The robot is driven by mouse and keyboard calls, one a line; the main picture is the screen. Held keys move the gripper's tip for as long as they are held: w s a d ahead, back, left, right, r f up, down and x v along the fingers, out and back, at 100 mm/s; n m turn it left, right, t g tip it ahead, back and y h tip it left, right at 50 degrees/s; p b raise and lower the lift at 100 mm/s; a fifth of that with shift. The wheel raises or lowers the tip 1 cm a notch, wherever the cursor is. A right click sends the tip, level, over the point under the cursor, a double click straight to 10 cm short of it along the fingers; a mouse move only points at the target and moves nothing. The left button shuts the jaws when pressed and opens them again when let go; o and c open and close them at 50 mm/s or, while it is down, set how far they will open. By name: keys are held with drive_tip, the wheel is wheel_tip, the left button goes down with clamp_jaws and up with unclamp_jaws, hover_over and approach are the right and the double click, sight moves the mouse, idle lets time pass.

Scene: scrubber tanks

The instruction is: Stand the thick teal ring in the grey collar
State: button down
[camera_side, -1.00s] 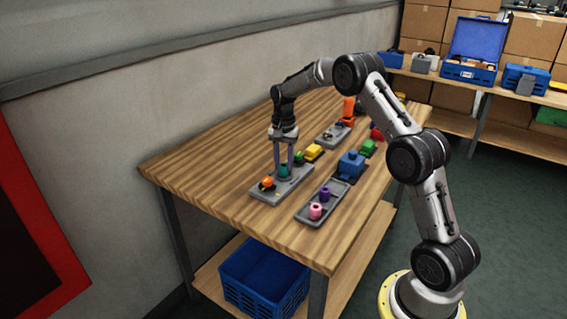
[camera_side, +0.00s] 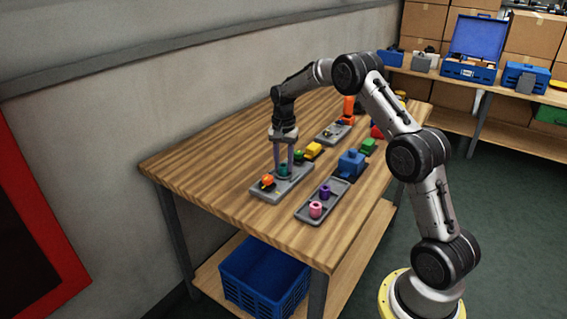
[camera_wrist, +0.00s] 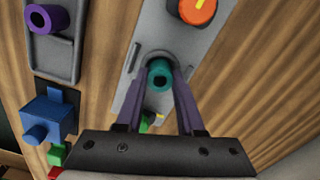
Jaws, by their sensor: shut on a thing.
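The thick teal ring (camera_wrist: 160,75) is held between the purple-grey fingers of my gripper (camera_wrist: 161,92) in the wrist view. In the side view the teal ring (camera_side: 283,170) is at the fingertips of my gripper (camera_side: 284,177), over the middle of a grey plate (camera_side: 263,195). The ring looks upright, its hole facing the wrist camera. A grey rounded collar (camera_wrist: 152,58) shows around and behind the ring in the wrist view. I cannot tell whether the ring's lower end is inside the collar or just above it.
An orange knob (camera_wrist: 197,10) sits on the same plate. A grey tray (camera_side: 312,211) holds a pink ring (camera_side: 316,209) and a purple ring (camera_side: 325,191). Blue (camera_side: 351,163), yellow (camera_side: 314,150) and green pieces stand further back. The table's left side is clear.

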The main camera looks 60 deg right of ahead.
unclamp_jaws()
idle(0.5)
drive_tip(key=shift+r, duration=0.1)
idle(0.3)
drive_tip(key=shift+r, duration=3.45)
